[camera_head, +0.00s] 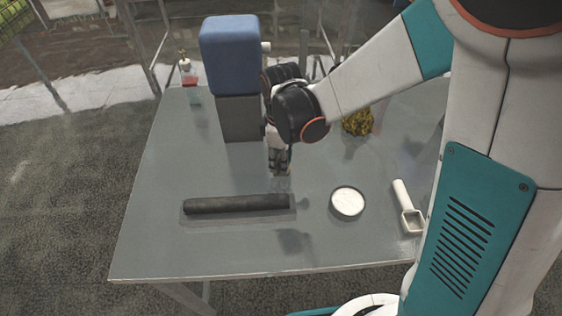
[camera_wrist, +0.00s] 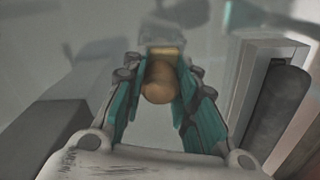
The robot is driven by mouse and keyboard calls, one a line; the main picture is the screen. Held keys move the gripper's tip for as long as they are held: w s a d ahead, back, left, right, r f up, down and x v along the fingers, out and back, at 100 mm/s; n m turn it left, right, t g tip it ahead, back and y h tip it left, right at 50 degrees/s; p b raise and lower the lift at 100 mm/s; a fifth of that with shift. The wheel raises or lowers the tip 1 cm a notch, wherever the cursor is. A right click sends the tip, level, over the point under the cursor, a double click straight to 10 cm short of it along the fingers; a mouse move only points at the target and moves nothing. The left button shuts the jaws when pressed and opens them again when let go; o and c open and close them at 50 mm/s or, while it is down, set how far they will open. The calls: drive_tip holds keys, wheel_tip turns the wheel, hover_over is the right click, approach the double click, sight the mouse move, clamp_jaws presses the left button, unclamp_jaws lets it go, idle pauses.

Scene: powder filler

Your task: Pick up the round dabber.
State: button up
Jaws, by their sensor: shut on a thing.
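The round dabber (camera_wrist: 158,84) shows in the wrist view as a rounded tan-brown knob with a yellowish block just beyond it. My gripper (camera_wrist: 162,72) has its teal fingers on both sides of the knob and is shut on it. In the head view my gripper (camera_head: 279,172) points down over the middle of the grey table, behind the dark roller. The dabber is hard to make out there, and I cannot tell whether it touches the table.
The dark roller (camera_head: 235,204) lies on a shallow tray in front of my gripper. A round dish of white powder (camera_head: 347,202) and a white scoop (camera_head: 407,209) lie to the right. A blue-topped grey block (camera_head: 230,50), a bottle (camera_head: 189,80) and a yellow clump (camera_head: 358,122) stand behind.

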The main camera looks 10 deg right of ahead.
wheel_tip(320, 180, up, 20)
drive_tip(key=p, duration=1.4)
